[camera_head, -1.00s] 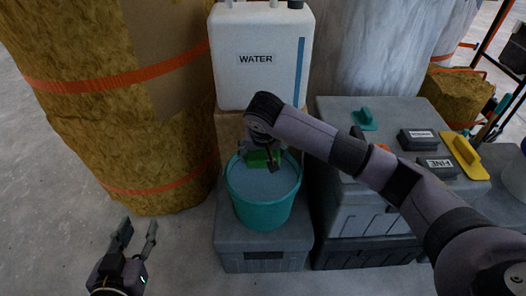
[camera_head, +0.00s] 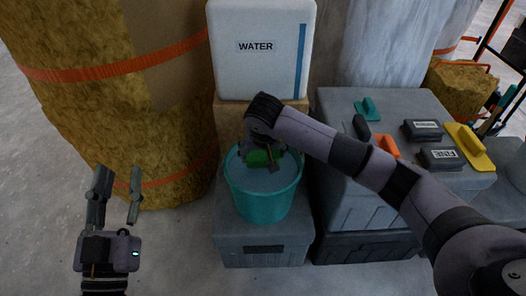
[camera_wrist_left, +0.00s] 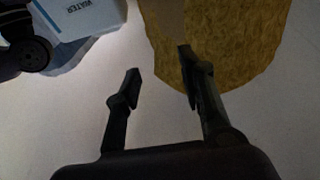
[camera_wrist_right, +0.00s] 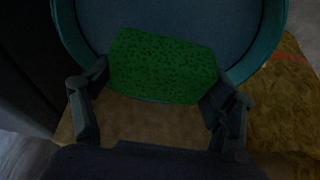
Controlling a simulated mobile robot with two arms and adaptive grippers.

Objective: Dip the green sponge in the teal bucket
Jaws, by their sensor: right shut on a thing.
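The teal bucket (camera_head: 262,206) stands upright on a grey box and holds bluish water. My right gripper (camera_head: 262,158) reaches down over the bucket's far part. It is shut on the green sponge (camera_head: 258,156), which is partly hidden by the gripper and wrist. In the right wrist view the sponge (camera_wrist_right: 163,66) sits between the two fingers, with the bucket's rim (camera_wrist_right: 272,40) around it. I cannot tell whether the sponge touches the water. My left gripper (camera_head: 118,182) is open and empty, left of the bucket; its spread fingers also show in the left wrist view (camera_wrist_left: 160,85).
A white water container (camera_head: 258,70) stands behind the bucket. A grey case (camera_head: 375,175) to the right bears a teal tool (camera_head: 368,109), dark blocks (camera_head: 438,158), an orange-handled tool (camera_head: 383,147) and a yellow float (camera_head: 468,148). Insulation rolls (camera_head: 130,120) stand at the left.

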